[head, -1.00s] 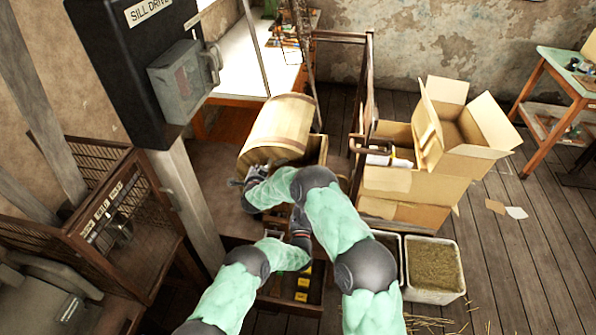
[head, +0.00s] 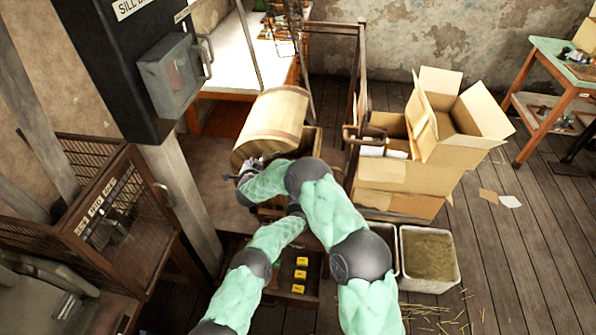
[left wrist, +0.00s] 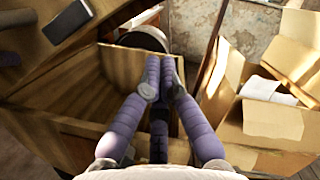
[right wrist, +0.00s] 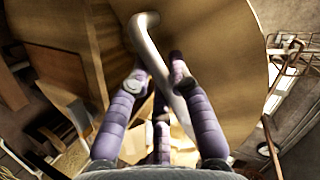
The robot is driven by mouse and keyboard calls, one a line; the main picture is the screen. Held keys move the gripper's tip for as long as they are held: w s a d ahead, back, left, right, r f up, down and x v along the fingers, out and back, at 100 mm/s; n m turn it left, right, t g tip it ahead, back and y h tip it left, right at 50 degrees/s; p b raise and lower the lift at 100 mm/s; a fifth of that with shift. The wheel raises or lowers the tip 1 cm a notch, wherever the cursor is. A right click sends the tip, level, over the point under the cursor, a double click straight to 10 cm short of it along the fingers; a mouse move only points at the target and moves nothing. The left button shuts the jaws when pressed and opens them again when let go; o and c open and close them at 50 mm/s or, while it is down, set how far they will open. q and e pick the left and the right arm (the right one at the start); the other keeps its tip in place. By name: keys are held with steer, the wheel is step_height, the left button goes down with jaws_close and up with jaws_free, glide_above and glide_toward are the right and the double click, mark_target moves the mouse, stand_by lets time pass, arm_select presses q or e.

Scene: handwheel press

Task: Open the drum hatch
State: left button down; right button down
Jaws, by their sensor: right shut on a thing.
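The wooden drum (head: 275,117) lies on its side in the middle of the head view. My right gripper (right wrist: 157,72) is at its near left end, partly hidden in the head view. In the right wrist view its purple fingers close around a pale bent metal bar (right wrist: 152,42) in front of the drum's wooden face (right wrist: 205,35). I cannot make out the hatch's outline. My left gripper (left wrist: 160,72) is shut, its fingertips nearly together and nothing visible between them, in front of a wooden panel (left wrist: 125,70).
Open cardboard boxes (head: 405,178) stand right of the drum, beyond a dark frame (head: 357,100). A drawer with yellow blocks (head: 300,275) lies below my arms. A dark switch box (head: 172,75) on a post is at left. A straw bin (head: 430,258) stands at lower right.

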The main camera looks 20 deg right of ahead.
mark_target(289, 150)
arm_select(q)
steer(key=shift+w+a+r, duration=0.3)
steer(key=shift+a+r, duration=0.15)
steer(key=shift+r, duration=0.35)
steer(key=shift+w+a+r, duration=0.3)
steer(key=shift+a+r, duration=0.15)
steer(key=shift+r, duration=0.3)
arm_select(e)
steer(key=shift+w+d+r, duration=0.1)
steer(key=shift+w+r, duration=0.05)
steer(key=shift+r, duration=0.15)
arm_select(q)
steer(key=shift+r, duration=0.15)
steer(key=shift+w+a+r+n+y, duration=0.15)
steer(key=shift+a+r+n, duration=0.05)
steer(key=shift+r+n, duration=0.2)
steer(key=shift+w+a+r+n+y, duration=0.15)
steer(key=shift+a+r+n, duration=0.05)
steer(key=shift+r+n, duration=0.2)
arm_select(e)
steer(key=shift+f, duration=0.1)
steer(key=c, duration=1.1)
jaws_free()
arm_select(q)
steer(key=shift+f, duration=0.1)
arm_select(e)
steer(key=shift+f, duration=0.1)
